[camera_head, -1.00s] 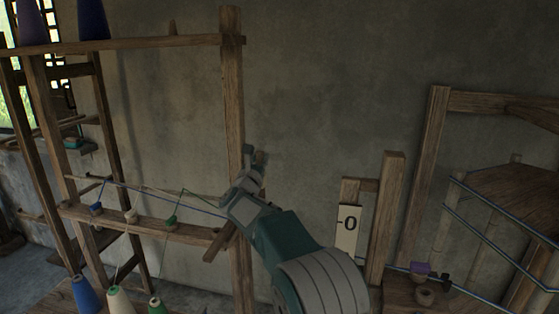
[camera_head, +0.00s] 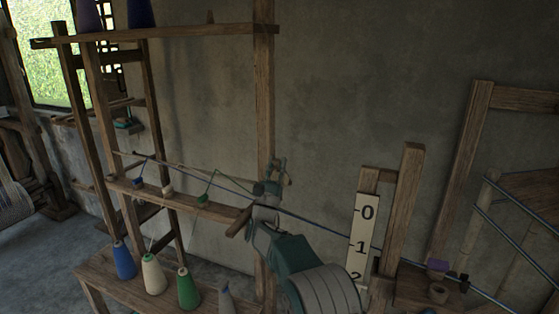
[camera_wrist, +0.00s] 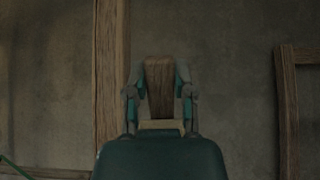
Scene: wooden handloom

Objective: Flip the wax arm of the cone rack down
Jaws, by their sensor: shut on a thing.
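The cone rack (camera_head: 150,33) is a tall wooden frame on the left, with a lower crossbar (camera_head: 185,200) carrying small blue, white and green thread guides. A thin rod (camera_head: 195,168) runs above this crossbar towards my gripper. My gripper (camera_head: 275,176) is at the rack's right post, just above the crossbar's right end. In the wrist view, my gripper (camera_wrist: 160,88) is shut on an upright wooden piece that looks like the wax arm (camera_wrist: 159,82), with one finger on each side. The arm's pivot is hidden, and its tilt is unclear in the head view.
Blue (camera_head: 124,261), cream (camera_head: 153,274) and green (camera_head: 187,289) thread cones stand on the rack's base. A number scale (camera_head: 361,240) and wooden post (camera_head: 406,205) stand right of my arm. A bare wall is behind.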

